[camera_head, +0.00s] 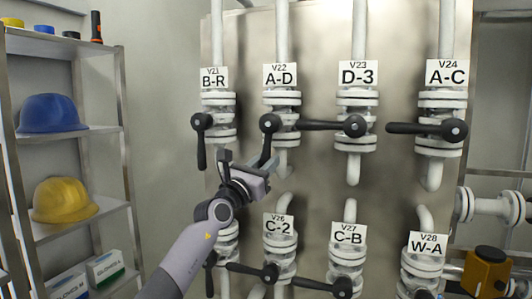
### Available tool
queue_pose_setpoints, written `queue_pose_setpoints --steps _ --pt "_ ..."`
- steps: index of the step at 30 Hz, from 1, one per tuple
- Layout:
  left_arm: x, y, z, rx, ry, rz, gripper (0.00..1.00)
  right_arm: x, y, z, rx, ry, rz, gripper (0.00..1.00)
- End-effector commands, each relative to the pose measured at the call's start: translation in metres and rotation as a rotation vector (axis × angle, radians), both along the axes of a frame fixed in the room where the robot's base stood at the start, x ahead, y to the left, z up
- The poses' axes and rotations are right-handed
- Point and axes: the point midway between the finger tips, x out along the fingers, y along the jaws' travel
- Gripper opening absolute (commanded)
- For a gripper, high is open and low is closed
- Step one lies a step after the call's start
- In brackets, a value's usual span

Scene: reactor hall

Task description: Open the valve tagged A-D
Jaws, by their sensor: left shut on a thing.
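The valve tagged A-D (281,97) stands in the upper row, second from the left, under its white V22 tag (280,75). The exact contact is partly hidden by the fingers. My right gripper is not in view.
The B-R valve (219,108) is close on the left, its lever hanging down. The D-3 lever (322,125) points left, almost reaching the A-D valve. The C-2 valve (281,245) is below. A shelf (82,133) with helmets stands at left.

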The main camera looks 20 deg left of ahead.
Motion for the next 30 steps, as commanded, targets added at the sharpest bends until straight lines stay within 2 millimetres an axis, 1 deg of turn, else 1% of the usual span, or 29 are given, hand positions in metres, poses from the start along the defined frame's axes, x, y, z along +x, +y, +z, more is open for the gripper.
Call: queue_pose_setpoints --steps 1,9,25,26,27,30 --pt "0.0 -0.006 -0.001 -0.031 0.015 -0.013 0.0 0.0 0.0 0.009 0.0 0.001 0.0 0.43" --pt "0.0 -0.007 -0.003 -0.116 0.015 -0.012 0.0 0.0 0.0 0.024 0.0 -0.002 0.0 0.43" --pt "0.0 -0.007 -0.004 -0.132 0.012 -0.009 0.0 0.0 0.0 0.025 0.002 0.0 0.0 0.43" --pt "0.0 -0.007 -0.004 -0.132 0.012 -0.009 0.39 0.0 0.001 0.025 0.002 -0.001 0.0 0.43" --pt "0.0 -0.006 -0.004 -0.132 0.012 -0.009 0.49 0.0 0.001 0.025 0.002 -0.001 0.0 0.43" --pt "0.0 -0.005 -0.003 -0.131 0.01 -0.007 0.49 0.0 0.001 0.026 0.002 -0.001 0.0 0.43"
